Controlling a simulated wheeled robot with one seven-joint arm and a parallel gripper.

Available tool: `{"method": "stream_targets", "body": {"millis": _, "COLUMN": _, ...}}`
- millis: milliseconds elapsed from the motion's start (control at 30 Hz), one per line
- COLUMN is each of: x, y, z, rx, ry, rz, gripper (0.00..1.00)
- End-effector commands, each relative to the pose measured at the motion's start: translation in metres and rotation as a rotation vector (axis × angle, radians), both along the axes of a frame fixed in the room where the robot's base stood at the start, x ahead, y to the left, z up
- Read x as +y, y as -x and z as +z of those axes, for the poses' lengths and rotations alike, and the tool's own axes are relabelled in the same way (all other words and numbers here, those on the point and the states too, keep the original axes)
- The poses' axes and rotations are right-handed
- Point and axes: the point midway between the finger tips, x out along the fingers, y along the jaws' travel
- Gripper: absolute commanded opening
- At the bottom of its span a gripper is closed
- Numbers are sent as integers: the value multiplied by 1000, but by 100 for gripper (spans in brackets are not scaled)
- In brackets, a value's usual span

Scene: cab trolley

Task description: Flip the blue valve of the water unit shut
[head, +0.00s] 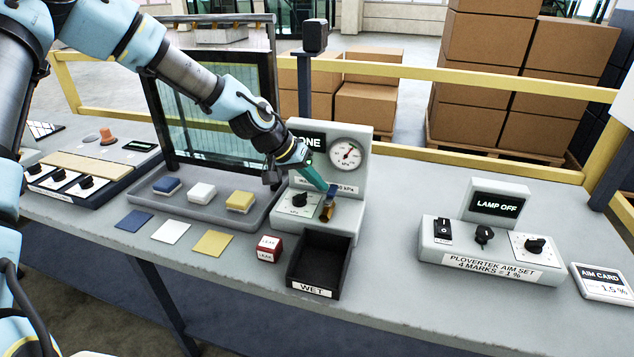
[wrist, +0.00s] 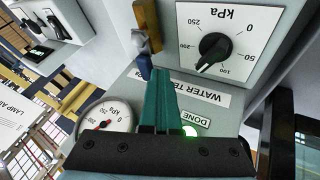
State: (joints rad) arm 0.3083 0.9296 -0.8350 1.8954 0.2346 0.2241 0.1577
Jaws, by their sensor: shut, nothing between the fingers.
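The grey water unit (head: 360,136) stands mid-table with a round gauge (head: 346,153), a black kPa knob (head: 299,199) and a brass valve body (head: 327,212). The blue valve lever (head: 332,190) stands up from the brass body. My gripper (head: 326,187) is shut and empty, its teal fingers pointing down at the lever. In the wrist view the fingertips (wrist: 160,72) are right beside the blue lever (wrist: 145,67), which lines up with the brass body (wrist: 148,27). I cannot tell whether they touch. A green light (wrist: 190,131) glows by the word DONE.
A black WET bin (head: 319,264) and a red-and-white block (head: 269,249) stand in front of the unit. A grey tray (head: 215,213) with coloured pads lies left, below a framed glass panel (head: 213,110). The aim set (head: 490,262) stands right, with clear table between.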

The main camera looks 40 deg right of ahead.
Motion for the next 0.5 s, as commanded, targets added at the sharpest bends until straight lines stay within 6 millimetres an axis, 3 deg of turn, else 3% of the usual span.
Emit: {"method": "stream_targets", "body": {"millis": 500, "x": -10, "y": 3, "z": 0, "rx": 4, "ry": 3, "rz": -178, "gripper": 0}}
